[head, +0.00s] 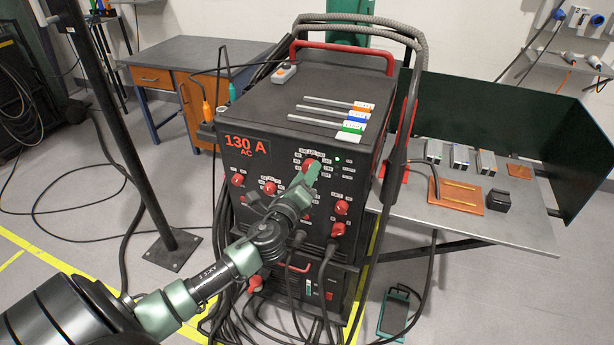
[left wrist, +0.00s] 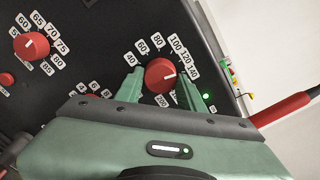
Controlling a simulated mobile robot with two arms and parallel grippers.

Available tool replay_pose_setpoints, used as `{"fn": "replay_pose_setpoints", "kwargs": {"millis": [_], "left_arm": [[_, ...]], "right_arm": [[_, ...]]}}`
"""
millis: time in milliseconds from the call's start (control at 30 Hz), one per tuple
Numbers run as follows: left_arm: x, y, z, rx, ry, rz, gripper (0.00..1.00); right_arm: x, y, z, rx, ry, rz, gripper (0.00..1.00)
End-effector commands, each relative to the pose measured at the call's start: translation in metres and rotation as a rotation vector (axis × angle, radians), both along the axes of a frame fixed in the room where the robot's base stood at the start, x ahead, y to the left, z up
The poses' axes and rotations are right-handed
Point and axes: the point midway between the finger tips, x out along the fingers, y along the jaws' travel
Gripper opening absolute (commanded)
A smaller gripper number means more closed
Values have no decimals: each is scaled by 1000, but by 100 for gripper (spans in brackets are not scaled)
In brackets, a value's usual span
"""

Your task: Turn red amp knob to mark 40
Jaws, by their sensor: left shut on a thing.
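The red amp knob (left wrist: 160,75) sits on the dark front panel of the welding machine, ringed by white number labels. My left gripper (left wrist: 161,90) has one green finger on each side of the knob and is shut on it. The knob's white line points right, roughly between the 120 and 140 labels. The 40 label (left wrist: 130,57) is at the knob's upper left. In the head view, the left gripper (head: 305,182) is at the panel, and the red knob (head: 310,164) shows only partly above it. My right gripper is out of view.
Other red knobs (head: 341,207) surround the gripper on the panel. Another red knob with number labels (left wrist: 31,46) shows at left in the wrist view. Cables hang below. A metal table (head: 480,224) stands right, and a dark post (head: 122,130) stands left.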

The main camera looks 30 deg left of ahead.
Motion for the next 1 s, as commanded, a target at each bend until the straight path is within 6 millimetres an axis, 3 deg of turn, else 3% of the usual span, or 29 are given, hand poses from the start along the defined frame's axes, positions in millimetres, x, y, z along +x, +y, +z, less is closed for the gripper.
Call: {"fn": "replay_pose_setpoints", "kwargs": {"millis": [500, 1000], "left_arm": [[0, -1, 0, -483, -116, 1, 0], [0, -1, 2, -946, -226, 2, 0]], "right_arm": [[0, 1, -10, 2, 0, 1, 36], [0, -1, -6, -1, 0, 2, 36]]}}
